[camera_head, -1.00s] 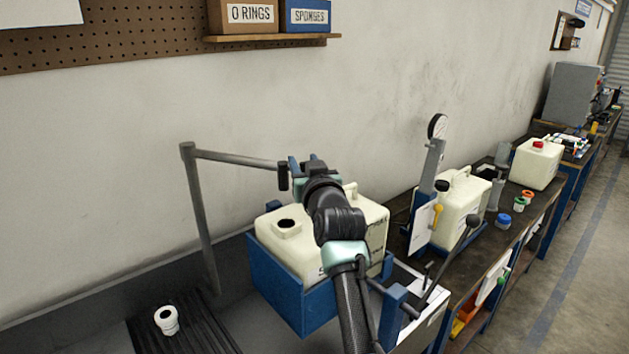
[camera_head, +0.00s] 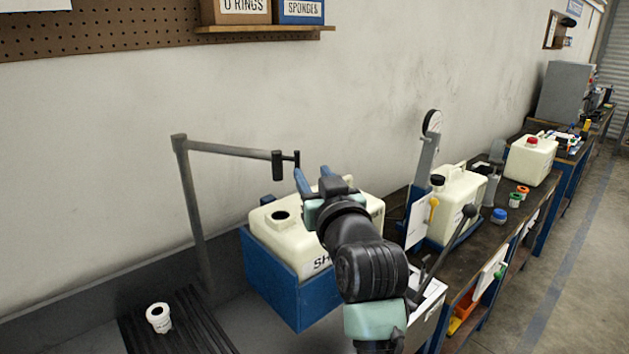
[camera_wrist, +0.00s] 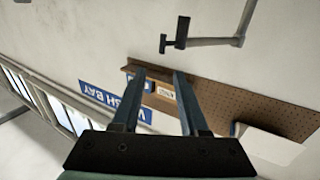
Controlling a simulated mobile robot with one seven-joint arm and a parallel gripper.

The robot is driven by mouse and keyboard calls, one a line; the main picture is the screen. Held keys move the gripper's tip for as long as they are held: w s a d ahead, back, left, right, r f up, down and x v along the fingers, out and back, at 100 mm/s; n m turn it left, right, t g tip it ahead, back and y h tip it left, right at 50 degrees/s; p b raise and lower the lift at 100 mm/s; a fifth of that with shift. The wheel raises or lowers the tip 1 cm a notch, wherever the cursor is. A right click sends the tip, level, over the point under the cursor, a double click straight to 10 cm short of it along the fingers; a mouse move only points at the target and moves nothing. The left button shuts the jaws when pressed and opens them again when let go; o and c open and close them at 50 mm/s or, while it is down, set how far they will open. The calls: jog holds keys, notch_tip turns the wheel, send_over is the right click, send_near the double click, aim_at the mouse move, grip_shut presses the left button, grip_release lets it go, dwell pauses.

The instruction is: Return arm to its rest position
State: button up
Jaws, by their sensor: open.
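My gripper (camera_head: 313,180) is above the cream tank in the blue cradle, with its two blue fingers apart and pointing up and away toward the wall. In the wrist view my gripper (camera_wrist: 157,98) is open and nothing is between its fingers. My dark arm runs from it to the lower right of the head view and hides part of the tank. The cream tank (camera_head: 275,240) has an open dark neck and sits in the blue cradle (camera_head: 290,297).
A grey post with an overhead bar (camera_head: 225,150) stands close left of my gripper. A white fitting (camera_head: 159,318) is on the ribbed drain at lower left. Right are a gauge stand (camera_head: 427,150), a second tank (camera_head: 458,205) and a lever (camera_head: 469,211).

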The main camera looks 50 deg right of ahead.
dwell(0.6)
jog(key=w+a+r+n+t+y, duration=0.1)
jog(key=a+r+n+t+y, duration=0.15)
jog(key=a+r, duration=0.65)
jog(key=w+a+r+n+t+y, duration=0.15)
jog(key=a+r+t, duration=0.3)
jog(key=a, duration=0.85)
jog(key=s+a+r+n+t+y, duration=0.1)
jog(key=s+a+r+t+y, duration=0.1)
jog(key=s+a+r, duration=0.4)
jog(key=s+a+r+n+t+y, duration=0.1)
jog(key=s+a+r+t+y, duration=0.2)
jog(key=a, duration=1)
notch_tip(320, 180, up, 3)
jog(key=s+y, duration=0.1)
jog(key=s, duration=0.2)
jog(key=shift+n, duration=0.4)
